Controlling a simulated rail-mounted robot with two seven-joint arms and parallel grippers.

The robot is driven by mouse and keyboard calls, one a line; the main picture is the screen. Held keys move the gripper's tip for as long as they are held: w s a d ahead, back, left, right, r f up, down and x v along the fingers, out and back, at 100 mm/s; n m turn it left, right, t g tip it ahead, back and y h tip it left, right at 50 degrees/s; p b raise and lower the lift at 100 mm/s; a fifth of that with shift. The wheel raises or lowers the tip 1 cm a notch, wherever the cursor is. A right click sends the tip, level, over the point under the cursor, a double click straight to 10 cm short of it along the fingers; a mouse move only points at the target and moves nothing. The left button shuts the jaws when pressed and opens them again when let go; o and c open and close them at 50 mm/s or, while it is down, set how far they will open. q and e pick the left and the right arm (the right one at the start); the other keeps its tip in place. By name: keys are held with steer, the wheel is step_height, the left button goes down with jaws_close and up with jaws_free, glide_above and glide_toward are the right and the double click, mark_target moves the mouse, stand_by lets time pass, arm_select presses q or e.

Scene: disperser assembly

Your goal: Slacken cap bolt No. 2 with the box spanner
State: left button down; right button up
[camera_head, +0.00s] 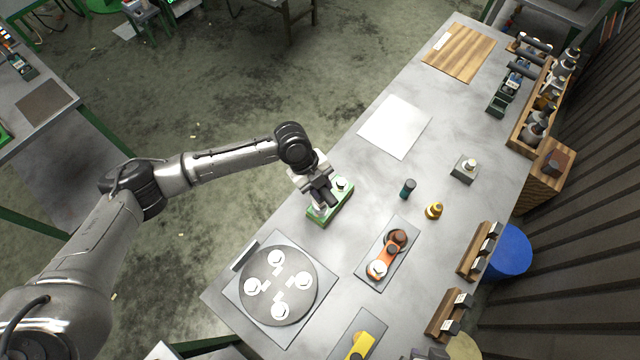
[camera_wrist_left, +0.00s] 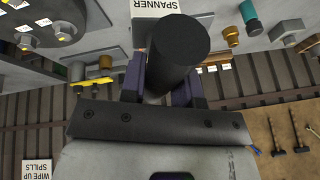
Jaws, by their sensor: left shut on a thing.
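My left gripper (camera_head: 320,193) is at the green stand (camera_head: 335,209) on the bench's near edge, shut on a dark cylinder that I take to be the box spanner. In the left wrist view the spanner (camera_wrist_left: 178,45) stands between the two fingers, with a label reading SPANNER (camera_wrist_left: 157,8) just beyond it. The spanner's lower end is hidden, so I cannot tell if it touches the stand. The round grey cover (camera_head: 296,279) lies on a square plate with several pale cap bolts (camera_head: 277,258). Their numbers are not readable. My right gripper is not in view.
A grey tray (camera_head: 373,281) with orange and brown parts lies right of the cover. A teal cylinder (camera_head: 408,188), a brass piece (camera_head: 434,210) and a small grey block (camera_head: 465,169) stand farther right. A white sheet (camera_head: 395,126) lies flat beyond the green stand.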

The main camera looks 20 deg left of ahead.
arm_select(q)
steer(key=shift+f+b, duration=0.35)
steer(key=shift+f, duration=0.3)
steer(key=shift+f+b, duration=0.45)
steer(key=shift+f, duration=0.35)
steer(key=shift+n+t, duration=1)
steer(key=shift+n, duration=1.3)
steer(key=shift+n+t+y, duration=0.5)
steer(key=shift+n+t, duration=0.3)
steer(key=shift+n, duration=1.3)
steer(key=shift+n+t+y, duration=0.35)
steer(key=shift+n+y, duration=0.1)
steer(key=shift+n, duration=0.85)
steer(key=shift+n+t+y, duration=0.35)
steer(key=shift+n+y, duration=0.1)
steer(key=shift+n, duration=0.85)
steer(key=shift+n+t+y, duration=0.3)
steer(key=shift+n+y, duration=0.5)
steer(key=shift+n, duration=1.1)
steer(key=shift+r, duration=0.1)
